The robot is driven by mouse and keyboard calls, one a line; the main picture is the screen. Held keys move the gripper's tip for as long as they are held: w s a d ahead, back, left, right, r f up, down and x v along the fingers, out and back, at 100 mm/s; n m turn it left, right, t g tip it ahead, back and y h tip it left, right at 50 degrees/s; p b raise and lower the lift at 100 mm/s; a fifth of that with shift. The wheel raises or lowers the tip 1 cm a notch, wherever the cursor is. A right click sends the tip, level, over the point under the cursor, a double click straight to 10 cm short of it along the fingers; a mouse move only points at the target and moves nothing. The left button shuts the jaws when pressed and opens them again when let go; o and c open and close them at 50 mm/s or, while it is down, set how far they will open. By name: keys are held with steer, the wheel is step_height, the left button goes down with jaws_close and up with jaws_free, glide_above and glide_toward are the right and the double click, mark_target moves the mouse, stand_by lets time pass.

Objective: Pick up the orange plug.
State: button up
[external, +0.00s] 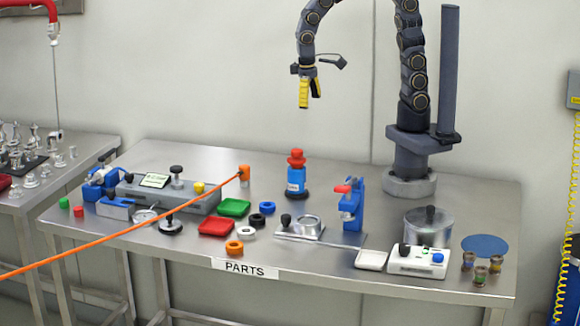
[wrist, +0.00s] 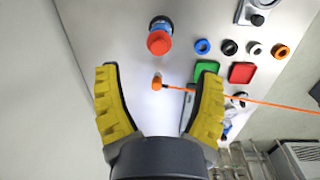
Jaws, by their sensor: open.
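The orange plug (external: 244,173) stands at the back of the steel table, at the right end of a grey fixture block, with an orange cable running from it to the lower left. In the wrist view the orange plug (wrist: 157,83) shows between and beyond my fingertips, with its cable leading right. My gripper (external: 309,92) hangs high above the table, to the right of the plug, pointing down. In the wrist view my gripper (wrist: 157,70) has its yellow fingers spread wide, open and empty.
A blue bottle with a red top (external: 296,175) stands right of the plug. Green tray (external: 234,207), red tray (external: 215,228) and several rings lie in front. A blue press (external: 352,210) and a metal pot (external: 428,228) stand farther right. The orange cable (external: 120,231) crosses the table's left part.

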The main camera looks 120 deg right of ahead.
steer(key=w+d+f+m, duration=0.6)
steer(key=w+d+f, duration=0.1)
steer(key=w+d, duration=0.1)
steer(key=m+t, duration=0.1)
steer(key=m, duration=0.5)
glide_above(244, 177)
steer(key=d, duration=0.1)
steer(key=f, duration=1)
steer(key=shift+s+f, duration=0.15)
steer(key=shift+s, duration=0.2)
steer(key=shift+w+d+f, duration=0.1)
steer(key=shift+d+f, duration=0.1)
steer(key=shift+f, duration=0.55)
step_height(244, 177, down, 7)
steer(key=shift+a+r, duration=0.1)
steer(key=shift+r, duration=0.05)
jaws_close()
